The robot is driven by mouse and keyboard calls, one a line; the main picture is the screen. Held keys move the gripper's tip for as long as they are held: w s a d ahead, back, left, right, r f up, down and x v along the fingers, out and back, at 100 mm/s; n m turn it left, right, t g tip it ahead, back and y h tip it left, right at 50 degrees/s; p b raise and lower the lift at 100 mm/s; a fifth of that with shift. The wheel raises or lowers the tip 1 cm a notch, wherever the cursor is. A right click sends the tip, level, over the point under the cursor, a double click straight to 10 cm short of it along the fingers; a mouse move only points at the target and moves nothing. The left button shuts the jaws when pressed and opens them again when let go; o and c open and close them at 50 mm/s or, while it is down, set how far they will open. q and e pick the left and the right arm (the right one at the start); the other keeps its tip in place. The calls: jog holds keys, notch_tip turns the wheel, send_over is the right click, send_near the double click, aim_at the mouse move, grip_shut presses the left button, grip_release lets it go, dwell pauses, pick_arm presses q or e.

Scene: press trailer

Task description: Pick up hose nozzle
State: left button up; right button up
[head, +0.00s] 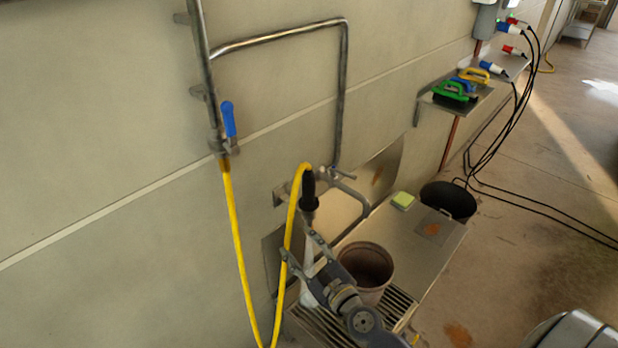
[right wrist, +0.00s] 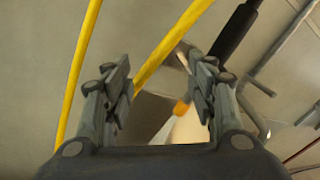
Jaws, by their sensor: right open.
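The black hose nozzle (head: 309,190) hangs roughly upright by the wall, below a bend of the yellow hose (head: 236,235). My right gripper (head: 300,247) is open and empty, just below the nozzle in the head view. In the right wrist view the nozzle (right wrist: 236,32) lies beyond and outside the right-hand finger of my right gripper (right wrist: 163,92). A stretch of yellow hose (right wrist: 172,45) shows beyond the gap between the fingers. The nozzle's lower end is partly hidden by the gripper. My left gripper is not in view.
A brown bucket (head: 367,262) stands on a metal grate beside my right arm. A steel bench (head: 425,262) bears a green-yellow sponge (head: 402,201). A metal pipe (head: 343,95) runs along the wall.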

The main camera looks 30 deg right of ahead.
aim_at(311, 194)
jog(key=w+d+r+m+h+p, duration=0.1)
jog(key=w+d+m, duration=0.1)
jog(key=w+d+r+m+h+p, duration=0.1)
jog(key=w+d+r+m, duration=0.1)
jog(key=m, duration=0.1)
jog(key=w+d+r+m+h+p, duration=0.1)
jog(key=w+d+r+m+h, duration=0.1)
jog(key=w+m, duration=0.1)
jog(key=shift+d+r, duration=0.15)
jog(key=shift+d, duration=0.25)
jog(key=shift+w+d+r, duration=0.15)
jog(key=shift+w+d, duration=0.05)
jog(key=shift+w, duration=0.3)
jog(key=w, duration=0.4)
jog(key=shift+d, duration=0.4)
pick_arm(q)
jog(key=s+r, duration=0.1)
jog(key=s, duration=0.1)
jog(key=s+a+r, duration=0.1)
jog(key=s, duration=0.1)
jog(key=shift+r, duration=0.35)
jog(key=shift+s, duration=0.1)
pick_arm(e)
jog(key=c, duration=1.1)
